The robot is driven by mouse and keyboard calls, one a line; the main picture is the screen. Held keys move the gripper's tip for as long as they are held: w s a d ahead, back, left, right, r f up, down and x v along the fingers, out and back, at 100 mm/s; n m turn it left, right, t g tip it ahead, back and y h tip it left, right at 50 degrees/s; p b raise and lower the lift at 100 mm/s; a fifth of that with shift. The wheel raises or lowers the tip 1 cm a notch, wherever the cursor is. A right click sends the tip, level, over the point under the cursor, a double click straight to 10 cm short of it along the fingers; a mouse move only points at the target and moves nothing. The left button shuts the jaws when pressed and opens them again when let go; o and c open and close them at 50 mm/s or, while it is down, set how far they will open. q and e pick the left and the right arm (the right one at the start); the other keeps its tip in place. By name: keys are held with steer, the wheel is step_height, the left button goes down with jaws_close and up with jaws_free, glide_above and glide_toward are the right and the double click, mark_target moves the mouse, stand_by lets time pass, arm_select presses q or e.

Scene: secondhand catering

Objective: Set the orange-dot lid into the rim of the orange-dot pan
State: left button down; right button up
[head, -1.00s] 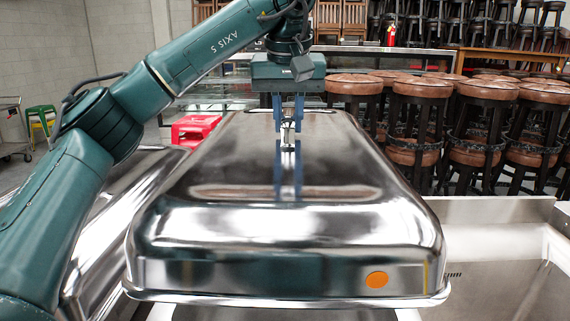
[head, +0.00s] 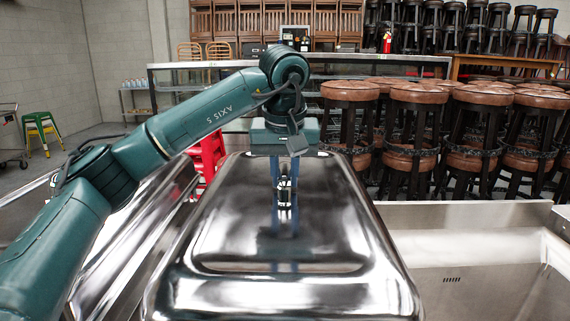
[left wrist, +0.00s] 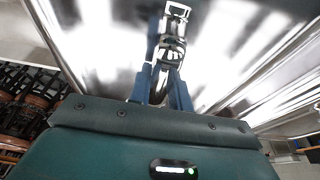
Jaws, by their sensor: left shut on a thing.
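The lid (head: 330,235) is a large, shiny, domed steel cover that fills the middle of the head view. Its near edge runs out of the bottom of the picture, so its orange dot is not visible now. My left gripper (head: 285,178) points down at the lid's top, with its blue fingers shut on the lid's handle. The left wrist view shows the fingers (left wrist: 163,85) around the handle (left wrist: 172,42), with the bright lid surface behind. The pan cannot be made out, so I cannot tell how the lid's rim sits to it. My right gripper is not in view.
Another shiny steel surface (head: 130,235) lies to the left of the lid, partly behind my left arm. A steel basin (head: 490,270) is at the right.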

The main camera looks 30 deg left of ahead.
arm_select(q)
steer(key=c, duration=1.6)
jaws_free()
steer(key=shift+f, duration=0.1)
steer(key=shift+c, duration=0.2)
steer(key=o, duration=0.3)
steer(key=shift+o, duration=0.2)
steer(key=p+v, duration=0.1)
steer(key=v, duration=1.1)
steer(key=shift+s, duration=0.15)
steer(key=shift+s, duration=0.1)
